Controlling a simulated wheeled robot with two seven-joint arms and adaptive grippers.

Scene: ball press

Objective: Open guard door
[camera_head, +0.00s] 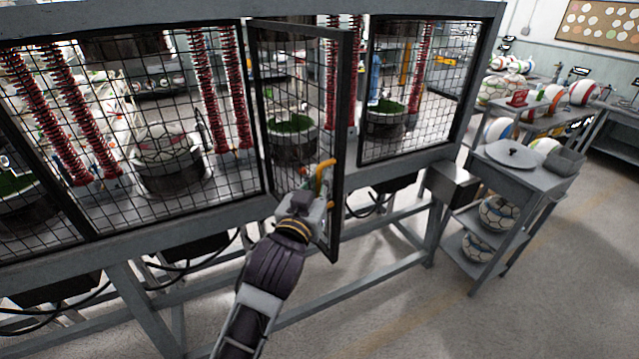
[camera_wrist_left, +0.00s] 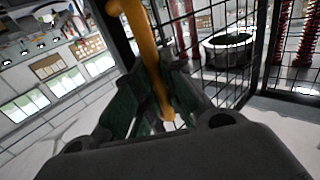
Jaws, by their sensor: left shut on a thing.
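The guard door (camera_head: 342,130) is a narrow mesh panel in a dark frame in the middle of the grey press cage. It stands partly open, with its right edge swung out toward me. Its orange handle (camera_head: 322,178) is on the free edge. My left gripper (camera_head: 320,200) is at the handle, and in the left wrist view (camera_wrist_left: 152,105) its dark green fingers are shut around the orange handle (camera_wrist_left: 143,40). Behind the door, a dark round press mould with a green inside (camera_head: 292,124) shows through the gap. My right gripper is not in view.
Fixed mesh panels (camera_head: 425,80) flank the door. A grey cart (camera_head: 525,170) with a round lid and balls on its shelves stands to the right. Ball racks are behind it. The floor (camera_head: 400,310) in front of the cage's right part is clear.

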